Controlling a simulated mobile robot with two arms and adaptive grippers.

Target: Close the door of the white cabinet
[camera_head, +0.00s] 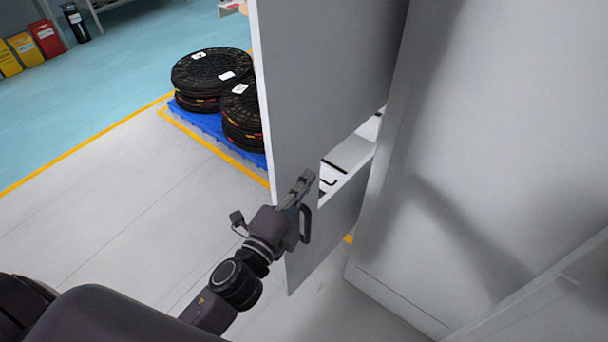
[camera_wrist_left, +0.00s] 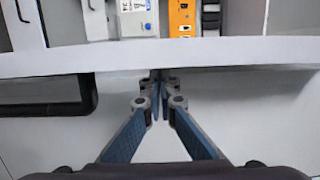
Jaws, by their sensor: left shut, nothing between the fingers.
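The white cabinet (camera_head: 480,130) fills the right of the head view. Its grey door (camera_head: 325,80) stands open, swung out to the left of the body. A gap lower down shows white parts inside (camera_head: 350,152). My left gripper (camera_head: 306,178) is shut and empty, close to the door near its free edge; contact cannot be told. A dark handle (camera_head: 306,224) shows beside the gripper. In the left wrist view the closed fingertips (camera_wrist_left: 157,78) point at a pale panel edge (camera_wrist_left: 230,52), with a black handle (camera_wrist_left: 88,95) to the left. My right gripper is not in view.
Black reels (camera_head: 212,75) sit on a blue pallet (camera_head: 200,122) behind the door. Yellow and red bins (camera_head: 46,38) stand far left. The floor (camera_head: 110,190) left of the door is clear. An orange device (camera_wrist_left: 182,16) shows beyond the panel edge.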

